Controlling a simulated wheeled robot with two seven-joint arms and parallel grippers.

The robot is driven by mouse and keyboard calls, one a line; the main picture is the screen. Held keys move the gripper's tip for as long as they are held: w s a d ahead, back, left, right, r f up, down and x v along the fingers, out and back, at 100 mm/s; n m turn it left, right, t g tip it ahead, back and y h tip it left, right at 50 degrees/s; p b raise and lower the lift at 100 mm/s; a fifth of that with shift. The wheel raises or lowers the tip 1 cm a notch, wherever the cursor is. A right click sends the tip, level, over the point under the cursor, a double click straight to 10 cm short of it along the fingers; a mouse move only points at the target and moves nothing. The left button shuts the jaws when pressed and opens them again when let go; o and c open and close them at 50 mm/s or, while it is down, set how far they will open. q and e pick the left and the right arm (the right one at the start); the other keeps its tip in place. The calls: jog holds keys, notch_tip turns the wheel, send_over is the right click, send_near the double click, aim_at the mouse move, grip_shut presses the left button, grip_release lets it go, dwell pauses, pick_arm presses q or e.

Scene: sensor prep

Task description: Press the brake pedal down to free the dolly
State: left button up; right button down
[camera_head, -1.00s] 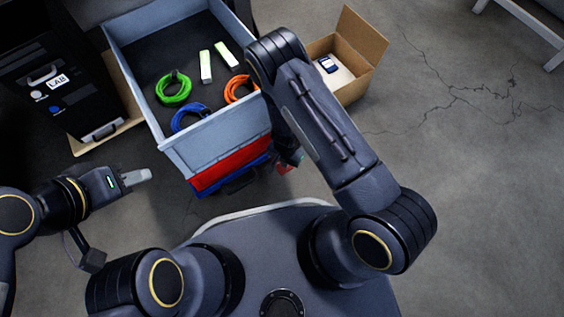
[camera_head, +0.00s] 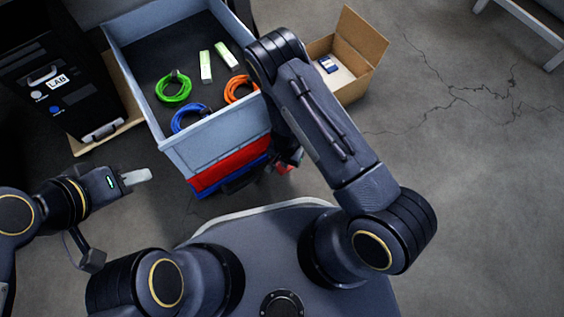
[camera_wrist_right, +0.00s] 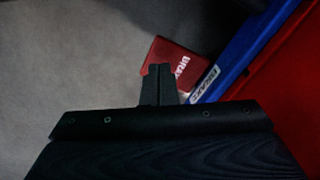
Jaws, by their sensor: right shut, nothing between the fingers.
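The red brake pedal (camera_wrist_right: 176,60) shows in the right wrist view, with part of its white lettering covered. It sticks out beside the blue dolly (camera_wrist_right: 240,52), which carries a label on its edge. My right gripper (camera_wrist_right: 159,70) is shut and empty, its tips overlapping the pedal's lower part in the picture; I cannot tell whether they touch. In the head view a small part of the pedal (camera_head: 283,168) shows below my right forearm, which hides most of the right gripper. My left gripper (camera_head: 138,177) is empty, left of the dolly; its finger opening cannot be made out.
A red crate (camera_head: 222,172) and a grey-blue crate (camera_head: 205,148) are stacked on the dolly. The upper one holds cable coils and white-green boxes. A black LAB case (camera_head: 75,95) stands left; an open cardboard box (camera_head: 358,88) stands right.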

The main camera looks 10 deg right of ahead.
jog(key=shift+f+b, duration=1.25)
jog(key=shift+f, duration=0.3)
dwell(0.4)
jog(key=shift+r, duration=0.1)
notch_tip(320, 180, up, 8)
jog(key=p, duration=0.6)
jog(key=shift+p, duration=0.35)
dwell(0.5)
